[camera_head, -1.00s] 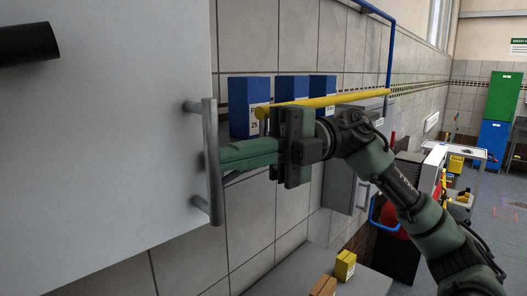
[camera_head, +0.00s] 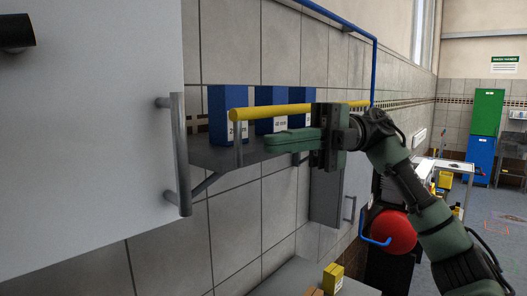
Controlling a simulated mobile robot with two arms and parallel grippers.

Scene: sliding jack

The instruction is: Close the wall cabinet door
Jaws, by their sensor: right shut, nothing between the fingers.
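The wall cabinet door (camera_head: 90,120) is a large pale panel filling the left of the head view. It looks roughly parallel to the tiled wall, and no gap into the cabinet shows. A grey vertical bar handle (camera_head: 180,155) is on its right edge. My right gripper (camera_head: 268,146) is to the right of the handle, clearly apart from it. Its green fingers are shut, empty and point left toward the door, in front of the wall shelf. My left gripper is out of view.
A wall shelf (camera_head: 212,155) with a yellow rail (camera_head: 300,109) holds blue boxes (camera_head: 222,112) just behind my right gripper. A grey cabinet (camera_head: 327,198) and a red rounded object (camera_head: 390,232) are lower right. Small boxes (camera_head: 333,277) stand on a surface below.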

